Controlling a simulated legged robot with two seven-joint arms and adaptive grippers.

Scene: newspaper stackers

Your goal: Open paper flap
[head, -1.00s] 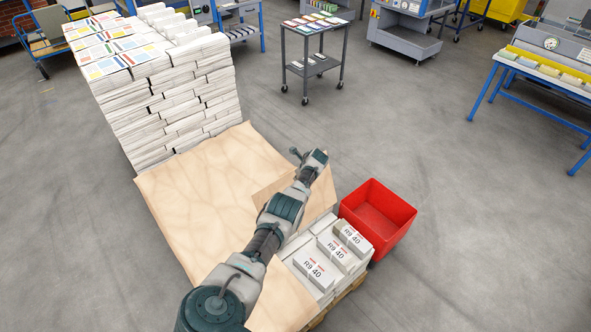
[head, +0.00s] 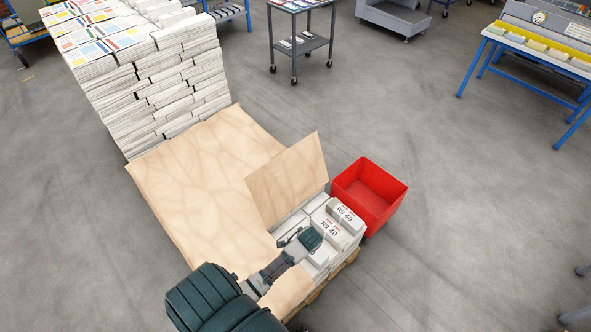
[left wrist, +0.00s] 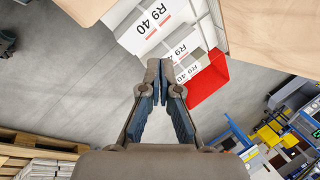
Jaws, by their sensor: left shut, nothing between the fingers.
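A tan paper sheet (head: 205,170) covers the pallet load in the head view. One flap (head: 288,180) of it stands tilted up behind the white bundles marked "R9 40" (head: 328,228). More tan paper (head: 290,288) lies at the front edge, partly behind my arm. My left gripper (head: 290,238) is over the bundles, in front of the raised flap and apart from it. In the left wrist view its fingers (left wrist: 158,72) are shut and empty, pointing toward the bundles (left wrist: 150,22), with tan paper (left wrist: 275,35) at the upper right. My right gripper is not in view.
A red bin (head: 370,195) stands right of the pallet. A tall newspaper stack (head: 160,85) rises at the back left. A grey cart (head: 300,42) and a blue-legged table (head: 530,55) stand farther back.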

